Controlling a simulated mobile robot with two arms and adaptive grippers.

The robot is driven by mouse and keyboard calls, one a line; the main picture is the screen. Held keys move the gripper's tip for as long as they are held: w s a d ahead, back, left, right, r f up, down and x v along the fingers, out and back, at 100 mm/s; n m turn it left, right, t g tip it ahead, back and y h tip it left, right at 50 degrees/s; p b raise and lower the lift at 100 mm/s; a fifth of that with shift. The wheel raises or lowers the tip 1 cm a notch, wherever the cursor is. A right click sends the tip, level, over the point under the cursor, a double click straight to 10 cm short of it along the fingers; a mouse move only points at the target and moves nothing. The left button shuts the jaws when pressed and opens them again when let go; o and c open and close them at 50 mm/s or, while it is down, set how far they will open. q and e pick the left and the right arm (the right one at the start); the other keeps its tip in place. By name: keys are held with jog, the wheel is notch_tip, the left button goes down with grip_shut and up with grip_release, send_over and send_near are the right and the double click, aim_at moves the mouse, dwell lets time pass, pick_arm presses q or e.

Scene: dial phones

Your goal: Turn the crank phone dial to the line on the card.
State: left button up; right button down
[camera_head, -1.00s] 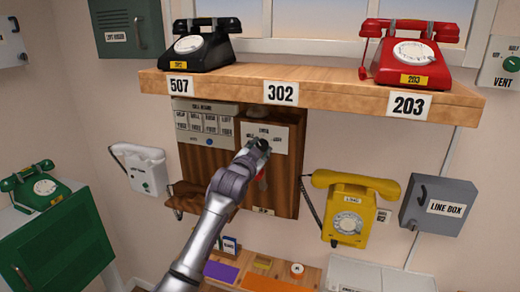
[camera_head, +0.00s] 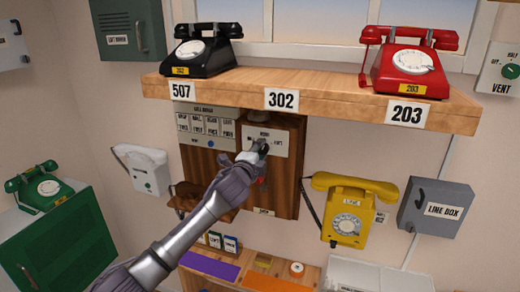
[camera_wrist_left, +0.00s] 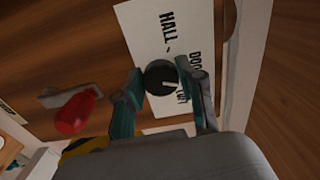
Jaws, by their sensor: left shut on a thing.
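The crank phone (camera_head: 285,185) is a dark wooden wall box under the shelf, with a white dial plate (camera_head: 281,138). My left gripper (camera_head: 262,148) is at the plate. In the left wrist view my gripper (camera_wrist_left: 158,76) is shut on the round black dial (camera_wrist_left: 160,72). HALL and a partly covered label also show on the plate. The card (camera_head: 206,127) hangs left of the plate, with several columns and a blue dot; its small print is hard to read.
A red crank knob (camera_wrist_left: 76,115) sits beside the dial plate. The wooden shelf (camera_head: 330,97) overhangs the box and carries a black phone (camera_head: 205,50) and a red phone (camera_head: 412,62). A yellow phone (camera_head: 350,215) hangs to the right.

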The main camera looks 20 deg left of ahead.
pick_arm(q)
jog(key=m, duration=0.3)
jog(key=shift+m, duration=2.2)
jog(key=o, duration=1.1)
jog(key=shift+d, duration=0.1)
jog(key=shift+o, duration=0.2)
jog(key=shift+s, duration=0.15)
jog(key=s, duration=1.1)
jog(key=shift+s+a, duration=0.25)
jog(key=shift+s, duration=0.15)
